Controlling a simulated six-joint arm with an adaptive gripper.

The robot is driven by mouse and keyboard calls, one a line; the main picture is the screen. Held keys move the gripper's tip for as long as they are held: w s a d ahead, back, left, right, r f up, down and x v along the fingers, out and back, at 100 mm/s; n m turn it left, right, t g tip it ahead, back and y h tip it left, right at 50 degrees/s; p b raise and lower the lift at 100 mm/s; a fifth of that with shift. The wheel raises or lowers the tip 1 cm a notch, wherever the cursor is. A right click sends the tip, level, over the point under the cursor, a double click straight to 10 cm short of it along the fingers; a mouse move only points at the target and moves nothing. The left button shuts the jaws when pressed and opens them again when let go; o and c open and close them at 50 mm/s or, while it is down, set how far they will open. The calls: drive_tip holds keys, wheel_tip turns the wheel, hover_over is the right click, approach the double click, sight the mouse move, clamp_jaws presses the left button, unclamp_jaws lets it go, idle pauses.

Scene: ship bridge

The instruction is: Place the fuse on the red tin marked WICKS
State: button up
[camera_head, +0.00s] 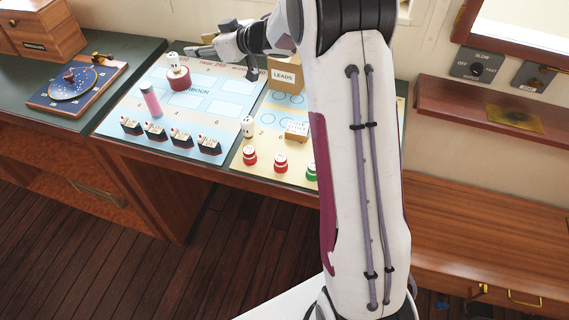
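A round red-and-white tin (178,79) stands on the light blue chart at the back left of the table; its lettering is too small to read. A small white piece with dark marks (172,60), which looks like a fuse, stands upright on its top. A similar white piece (248,127) stands near the middle of the table. My gripper (195,46) is above the back of the table, to the right of and a little above the tin, apart from the white piece. Its fingers point left and are too small to tell whether they are open. I see nothing held in them.
A pink cylinder (150,100) and a row of dark labelled blocks (182,138) stand at the left. Red pieces (280,163) and a cardboard LEADS box (284,76) are on the cream chart. A dial board (75,85) lies far left. My arm hides the table's right part.

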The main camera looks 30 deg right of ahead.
drive_tip(key=s+d+r+m+t+h, duration=0.1)
drive_tip(key=s+d+r+h, duration=0.15)
drive_tip(key=r, duration=0.25)
drive_tip(key=s+d+r+m+h, duration=0.2)
drive_tip(key=s+r+h, duration=0.1)
drive_tip(key=s+r, duration=0.15)
drive_tip(key=s+d+r+m+g+h, duration=0.1)
drive_tip(key=s+d+r+m+h, duration=0.2)
drive_tip(key=s, duration=0.7)
drive_tip(key=s+a+f+g, duration=0.2)
drive_tip(key=s+a+f, duration=0.1)
drive_tip(key=s, duration=0.7)
drive_tip(key=s+a+f+g+y, duration=0.1)
drive_tip(key=s+a+f+g, duration=0.1)
drive_tip(key=s, duration=0.9)
drive_tip(key=s+a+f+g+y, duration=0.1)
drive_tip(key=s+a+f+g, duration=0.1)
drive_tip(key=s, duration=0.9)
drive_tip(key=shift+s+a+f, duration=0.25)
drive_tip(key=shift+a+f, duration=0.55)
drive_tip(key=shift+f, duration=0.05)
drive_tip(key=shift+o, duration=0.3)
